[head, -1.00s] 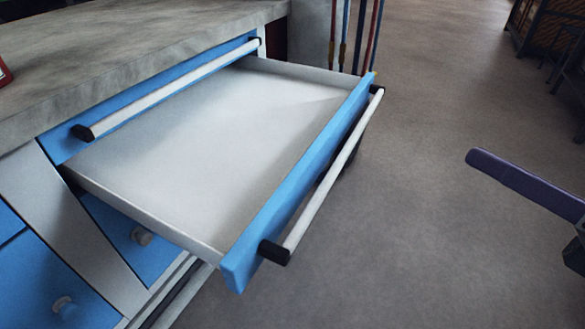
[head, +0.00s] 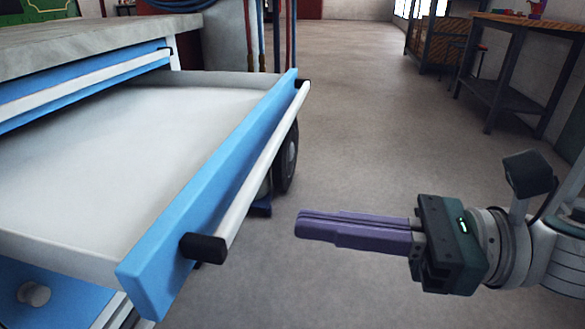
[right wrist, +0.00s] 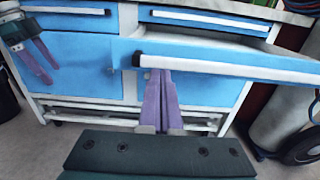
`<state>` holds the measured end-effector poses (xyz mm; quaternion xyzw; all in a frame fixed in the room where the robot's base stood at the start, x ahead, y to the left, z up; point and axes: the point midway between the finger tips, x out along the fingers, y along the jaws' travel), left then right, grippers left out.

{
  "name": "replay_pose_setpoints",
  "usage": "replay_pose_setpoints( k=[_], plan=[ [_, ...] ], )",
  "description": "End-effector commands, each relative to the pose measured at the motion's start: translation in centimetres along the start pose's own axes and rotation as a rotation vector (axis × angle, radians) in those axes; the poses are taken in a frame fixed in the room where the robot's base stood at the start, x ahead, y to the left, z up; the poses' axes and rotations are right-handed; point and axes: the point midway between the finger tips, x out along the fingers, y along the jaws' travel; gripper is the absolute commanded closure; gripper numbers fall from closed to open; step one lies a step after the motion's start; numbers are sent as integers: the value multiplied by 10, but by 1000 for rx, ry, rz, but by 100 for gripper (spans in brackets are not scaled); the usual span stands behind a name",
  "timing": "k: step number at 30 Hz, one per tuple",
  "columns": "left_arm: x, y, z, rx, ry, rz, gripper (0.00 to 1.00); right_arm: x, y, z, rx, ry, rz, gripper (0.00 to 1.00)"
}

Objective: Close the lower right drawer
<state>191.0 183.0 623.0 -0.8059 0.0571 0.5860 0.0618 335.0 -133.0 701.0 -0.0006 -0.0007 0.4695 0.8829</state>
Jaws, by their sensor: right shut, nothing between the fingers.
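The lower right drawer (head: 208,195) is pulled far out, with its grey inside empty and its blue front facing the aisle. Its white bar handle (head: 262,165) has black ends. In the right wrist view the drawer front (right wrist: 230,52) spans the upper right. My right gripper (head: 302,226) is shut and empty, with purple fingers pointing left towards the drawer front, apart from it in the head view. In the right wrist view its fingertips (right wrist: 160,76) overlap the handle's lower edge; contact cannot be told. My left gripper (right wrist: 42,62) is open and empty before the cabinet's left side.
A shut drawer (head: 90,80) with a similar handle is directly above the open one. A wheel (head: 287,160) and hoses stand behind the drawer's far end. Workbenches (head: 500,60) stand at the far right. The floor (head: 350,130) between is clear.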

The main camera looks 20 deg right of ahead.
Motion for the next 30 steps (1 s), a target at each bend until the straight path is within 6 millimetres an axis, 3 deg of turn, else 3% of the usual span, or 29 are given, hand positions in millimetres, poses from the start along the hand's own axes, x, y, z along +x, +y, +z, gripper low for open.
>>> replay_pose_setpoints(
  k=[3,9,25,30],
  plan=[
    [2,-1,1,3,0,-2,0,23,0,0,-1,-3,1,100],
    [3,-1,1,5,-1,-4,0,47,0,0,1,-1,-1,100],
    [4,-1,2,4,-1,-3,0,54,0,0,1,0,-1,100],
    [8,0,3,1,0,0,0,66,0,-2,1,-1,1,100]
  ],
)
